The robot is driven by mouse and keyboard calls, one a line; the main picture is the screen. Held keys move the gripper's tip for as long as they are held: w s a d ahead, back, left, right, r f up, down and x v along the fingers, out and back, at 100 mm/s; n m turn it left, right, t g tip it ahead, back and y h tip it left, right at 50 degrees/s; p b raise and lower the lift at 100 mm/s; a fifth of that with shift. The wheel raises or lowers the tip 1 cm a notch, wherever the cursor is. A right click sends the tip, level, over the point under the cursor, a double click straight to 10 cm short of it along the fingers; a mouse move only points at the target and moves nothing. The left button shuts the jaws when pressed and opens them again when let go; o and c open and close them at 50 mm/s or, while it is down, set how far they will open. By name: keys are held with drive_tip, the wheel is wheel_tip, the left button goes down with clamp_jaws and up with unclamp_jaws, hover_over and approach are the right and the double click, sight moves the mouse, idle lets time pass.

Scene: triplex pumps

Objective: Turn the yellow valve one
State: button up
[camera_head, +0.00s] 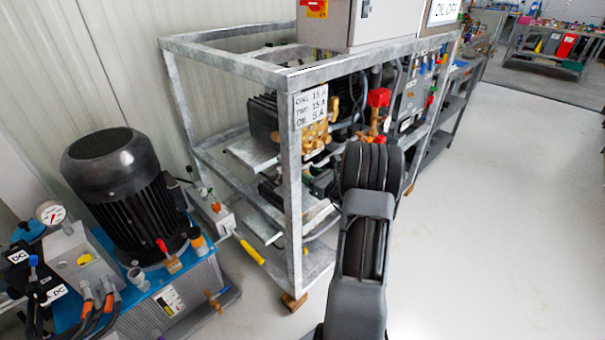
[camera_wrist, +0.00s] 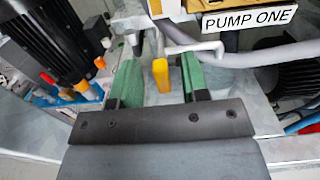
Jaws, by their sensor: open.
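In the wrist view, a flat yellow valve handle (camera_wrist: 161,76) hangs down below a grey pipe, under a frame bearing the "PUMP ONE" sign (camera_wrist: 249,18). My gripper (camera_wrist: 158,68) is open. Its two green fingers are on either side of the yellow handle, with visible gaps, the right one closer. I cannot tell the exact depth between fingertips and handle. In the head view, my own arm reaches toward the metal frame and hides my gripper and this handle.
A galvanized metal frame (camera_head: 291,190) with pumps inside stands ahead. A black motor (camera_head: 122,190) on a blue tank is at left, also in the wrist view (camera_wrist: 42,40). A yellow-gripped lever (camera_head: 252,252) sticks out between them. The pale floor (camera_head: 500,210) at right is clear.

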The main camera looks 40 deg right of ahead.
drive_tip(key=shift+w+a, duration=0.2)
drive_tip(key=shift+w, duration=0.7)
drive_tip(key=shift+w+a, duration=0.15)
drive_tip(key=shift+w, duration=0.75)
drive_tip(key=shift+c, duration=0.4)
clamp_jaws()
